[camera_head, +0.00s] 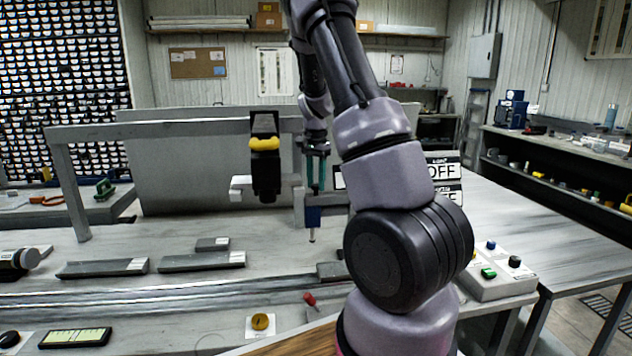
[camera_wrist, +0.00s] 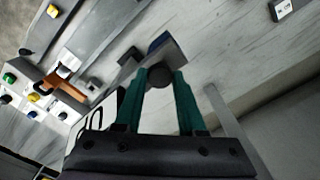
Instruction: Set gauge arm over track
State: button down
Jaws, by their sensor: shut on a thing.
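The gauge arm (camera_head: 301,204) hangs from the grey overhead frame, with a blue gauge body (camera_head: 313,215) and a thin probe pointing down. The probe tip is above the table, behind the long metal track (camera_head: 180,294) in the head view. My gripper (camera_head: 317,168) is at the gauge arm from above. In the wrist view, its teal fingers (camera_wrist: 163,82) are shut around a dark round knob (camera_wrist: 160,77) on the gauge arm. Beyond the knob, the blue gauge body (camera_wrist: 158,43) shows partly. My arm hides part of the track's right end.
A black carriage with a yellow band (camera_head: 264,144) hangs from the frame's crossbar (camera_head: 180,128) left of my gripper. Grey half-liners (camera_head: 202,261) lie behind the track. A button box (camera_head: 495,272) stands at right. A yellow knob (camera_head: 260,321) and red-handled tool (camera_head: 310,299) sit in front.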

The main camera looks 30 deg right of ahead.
dwell(0.4)
jog(key=shift+s+a+r+n, duration=0.1)
jog(key=shift+s+a+n, duration=0.1)
jog(key=shift+s+n, duration=0.75)
jog(key=s+d+n, duration=0.9)
jog(key=s+n, duration=0.4)
jog(key=n, duration=0.3)
jog(key=shift+s, duration=0.15)
jog(key=c, duration=0.5)
grip_release()
